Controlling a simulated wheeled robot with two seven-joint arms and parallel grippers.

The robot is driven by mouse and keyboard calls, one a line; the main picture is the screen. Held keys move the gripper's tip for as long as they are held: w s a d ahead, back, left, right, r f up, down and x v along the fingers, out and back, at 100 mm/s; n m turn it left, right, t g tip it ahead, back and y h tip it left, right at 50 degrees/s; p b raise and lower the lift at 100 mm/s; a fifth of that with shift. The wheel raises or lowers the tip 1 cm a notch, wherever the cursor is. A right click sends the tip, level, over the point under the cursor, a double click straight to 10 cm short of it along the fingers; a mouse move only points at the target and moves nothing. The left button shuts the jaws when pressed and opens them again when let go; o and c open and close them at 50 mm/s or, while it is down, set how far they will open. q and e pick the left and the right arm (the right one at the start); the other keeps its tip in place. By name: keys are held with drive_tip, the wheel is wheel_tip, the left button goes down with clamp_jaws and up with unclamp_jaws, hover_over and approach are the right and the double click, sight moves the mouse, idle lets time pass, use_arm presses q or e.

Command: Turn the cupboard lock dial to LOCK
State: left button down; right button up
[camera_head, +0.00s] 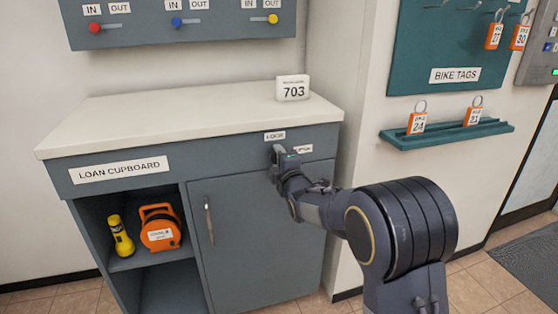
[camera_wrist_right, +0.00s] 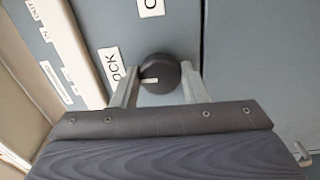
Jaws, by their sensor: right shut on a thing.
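The dial (camera_wrist_right: 160,75) is a dark round knob with a short white mark, on the grey front of the loan cupboard (camera_head: 262,235). My right gripper (camera_head: 279,155) is shut on the dial, with one finger on each side in the right wrist view. The white mark points left there, toward the LOCK label (camera_wrist_right: 114,68). Another label, partly cut off (camera_wrist_right: 150,6), is above the dial. In the head view, the LOCK label (camera_head: 274,136) is above my gripper and the OPEN label (camera_head: 303,149) to its right. The gripper hides the dial there. My left gripper is not in view.
The cupboard door has a handle (camera_head: 209,220). A yellow torch (camera_head: 121,236) and an orange reel (camera_head: 160,228) stand on the open shelf. A 703 sign (camera_head: 292,88) stands on the otherwise clear countertop (camera_head: 180,110). A teal tag rack (camera_head: 447,134) is on the right wall.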

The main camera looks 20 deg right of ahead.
drive_tip(key=shift+n, duration=0.3)
idle(0.4)
drive_tip(key=o, duration=1)
drive_tip(key=s+p, duration=0.1)
drive_tip(key=s, duration=0.7)
drive_tip(key=shift+d, duration=0.1)
drive_tip(key=shift+d+f, duration=0.1)
